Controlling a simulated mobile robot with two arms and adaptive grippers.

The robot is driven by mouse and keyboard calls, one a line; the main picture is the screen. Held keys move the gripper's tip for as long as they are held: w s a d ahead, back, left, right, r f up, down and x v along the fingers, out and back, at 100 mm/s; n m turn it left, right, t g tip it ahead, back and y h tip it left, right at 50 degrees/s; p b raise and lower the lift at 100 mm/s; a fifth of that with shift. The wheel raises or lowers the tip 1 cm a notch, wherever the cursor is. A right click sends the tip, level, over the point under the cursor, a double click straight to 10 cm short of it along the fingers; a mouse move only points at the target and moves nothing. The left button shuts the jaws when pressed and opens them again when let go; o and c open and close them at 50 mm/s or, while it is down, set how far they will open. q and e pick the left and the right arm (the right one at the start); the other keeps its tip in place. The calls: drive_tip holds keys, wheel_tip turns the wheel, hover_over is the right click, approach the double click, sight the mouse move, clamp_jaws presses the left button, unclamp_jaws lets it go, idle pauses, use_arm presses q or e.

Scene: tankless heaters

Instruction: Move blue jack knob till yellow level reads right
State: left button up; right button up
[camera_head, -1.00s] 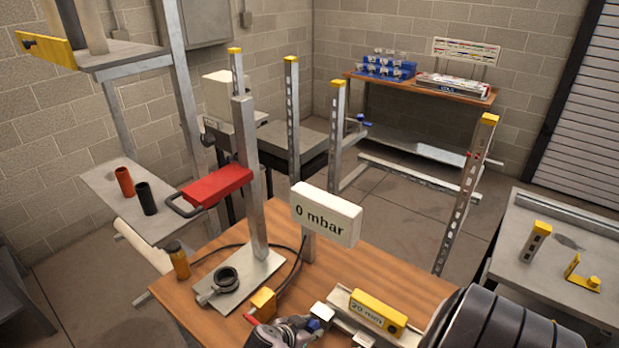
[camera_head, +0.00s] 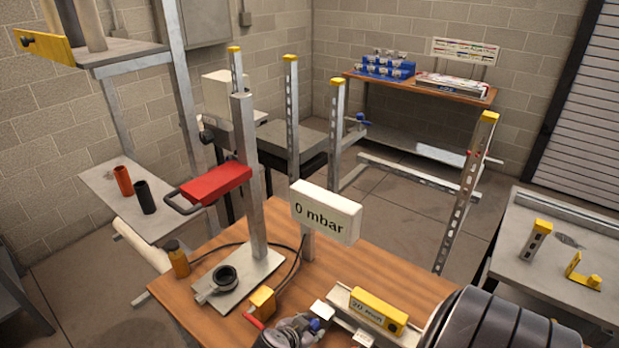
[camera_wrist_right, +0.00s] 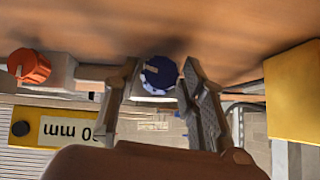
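The yellow level (camera_head: 378,311) lies on a pale metal rail on the wooden table and reads "20 mm" in the head view. In the right wrist view the level (camera_wrist_right: 28,130) is at lower left, partly covered. The blue jack knob (camera_wrist_right: 160,74) sits between the fingers of my right gripper (camera_wrist_right: 160,80). The fingers are spread on either side of it, with narrow gaps; firm contact does not show. In the head view my right gripper (camera_head: 290,334) is at the bottom edge, beside the blue knob (camera_head: 315,325). My left gripper is not in view.
An orange knob (camera_wrist_right: 30,67) is left of the blue one in the wrist view. A yellow block (camera_head: 262,302) is close by. A "0 mbar" display (camera_head: 326,212) and a post on a metal plate (camera_head: 262,268) stand behind. The table's right rear is clear.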

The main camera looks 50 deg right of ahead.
drive_tip(key=shift+o, duration=0.8)
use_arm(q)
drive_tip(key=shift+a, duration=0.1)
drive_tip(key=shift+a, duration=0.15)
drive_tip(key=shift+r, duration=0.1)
